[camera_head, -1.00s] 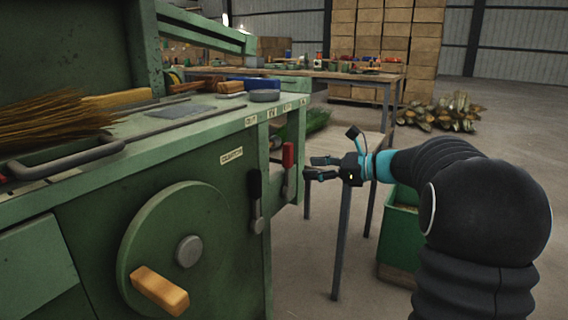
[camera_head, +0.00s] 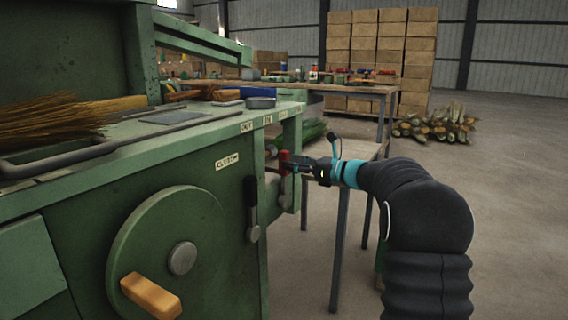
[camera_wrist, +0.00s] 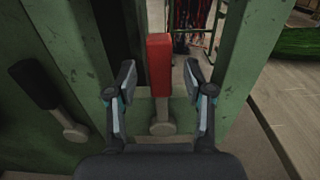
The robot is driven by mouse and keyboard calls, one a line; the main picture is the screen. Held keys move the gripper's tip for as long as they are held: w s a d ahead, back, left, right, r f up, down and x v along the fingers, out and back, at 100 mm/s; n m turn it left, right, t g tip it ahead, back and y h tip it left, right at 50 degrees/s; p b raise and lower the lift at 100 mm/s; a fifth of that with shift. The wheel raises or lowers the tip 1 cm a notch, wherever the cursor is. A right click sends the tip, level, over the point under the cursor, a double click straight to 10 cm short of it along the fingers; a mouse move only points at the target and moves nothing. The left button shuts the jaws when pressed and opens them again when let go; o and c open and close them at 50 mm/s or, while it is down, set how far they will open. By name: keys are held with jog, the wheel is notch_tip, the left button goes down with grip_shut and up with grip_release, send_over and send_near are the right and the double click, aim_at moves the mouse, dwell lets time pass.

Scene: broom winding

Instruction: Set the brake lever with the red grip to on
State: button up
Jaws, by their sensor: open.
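The brake lever with the red grip (camera_wrist: 159,66) stands upright between my open fingers in the wrist view. Its grey pivot end (camera_wrist: 162,124) shows below the grip. In the head view the red grip (camera_head: 285,160) is partly hidden by my fingers. My gripper (camera_head: 297,165) is open, with one finger on each side of the grip. In the wrist view my gripper (camera_wrist: 160,82) shows a gap between each fingertip and the grip. I cannot read a label for the red lever's positions.
A black-gripped lever (camera_head: 252,205) stands left of the red one, below a plate seeming to read clutch (camera_head: 227,161). A handwheel (camera_head: 170,260) with a wooden handle is further left on the green machine. A table (camera_head: 345,88) stands behind. Open floor lies to the right.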

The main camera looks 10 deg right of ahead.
jog(key=shift+x, duration=1.8)
grip_shut()
